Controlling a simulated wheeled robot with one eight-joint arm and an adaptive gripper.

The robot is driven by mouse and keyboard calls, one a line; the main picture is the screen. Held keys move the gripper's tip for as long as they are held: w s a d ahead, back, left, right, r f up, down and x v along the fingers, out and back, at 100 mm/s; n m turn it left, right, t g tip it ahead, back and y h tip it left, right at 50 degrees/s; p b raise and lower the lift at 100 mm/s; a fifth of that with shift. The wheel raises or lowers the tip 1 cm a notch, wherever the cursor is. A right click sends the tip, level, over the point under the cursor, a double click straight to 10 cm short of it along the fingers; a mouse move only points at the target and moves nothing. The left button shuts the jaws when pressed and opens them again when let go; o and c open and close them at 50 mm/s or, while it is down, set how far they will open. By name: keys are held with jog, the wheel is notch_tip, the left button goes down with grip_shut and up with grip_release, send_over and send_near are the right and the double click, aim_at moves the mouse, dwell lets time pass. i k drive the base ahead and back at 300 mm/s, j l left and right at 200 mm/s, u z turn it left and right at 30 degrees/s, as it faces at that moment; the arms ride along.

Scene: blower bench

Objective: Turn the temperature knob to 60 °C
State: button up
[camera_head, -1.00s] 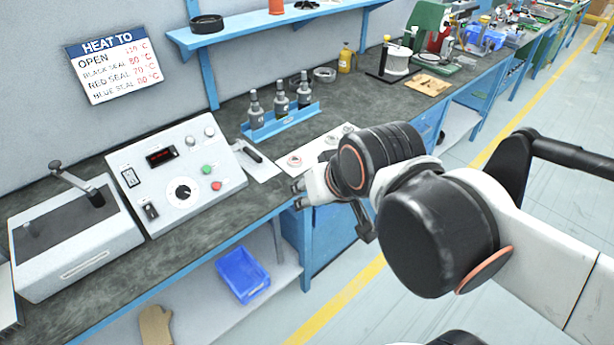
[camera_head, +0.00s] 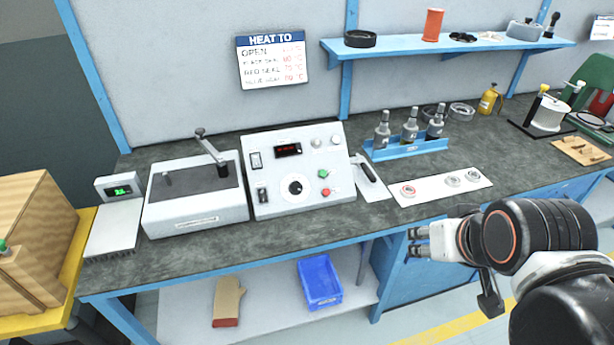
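The temperature knob (camera_head: 295,187) is a round black dial on the front of the white control box (camera_head: 270,206). A dark display with red digits (camera_head: 288,150) sits above it; the digits are too small to read. A green button (camera_head: 324,173) and a red button (camera_head: 325,191) are to the knob's right. The knob's pointer setting cannot be read. My gripper (camera_head: 414,243) is in front of the bench's front edge, to the right of and lower than the knob, apart from everything. Its fingers point left and show a gap, with nothing between them.
A grey box with a lever (camera_head: 195,200) stands left of the control box, beside a scale (camera_head: 113,225). A white mat with rings (camera_head: 422,199) and a blue rack with bottles (camera_head: 405,150) stand right. A sign (camera_head: 272,78) hangs behind. A blue bin (camera_head: 319,281) is on the lower shelf.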

aim_at(294, 188)
jog(key=k+j, duration=0.15)
jog(key=j, duration=0.15)
jog(key=k+j, duration=0.1)
jog(key=j, duration=0.25)
jog(key=k+j, duration=0.15)
jog(key=j, duration=0.15)
jog(key=k+j, duration=0.1)
jog(key=j, duration=0.2)
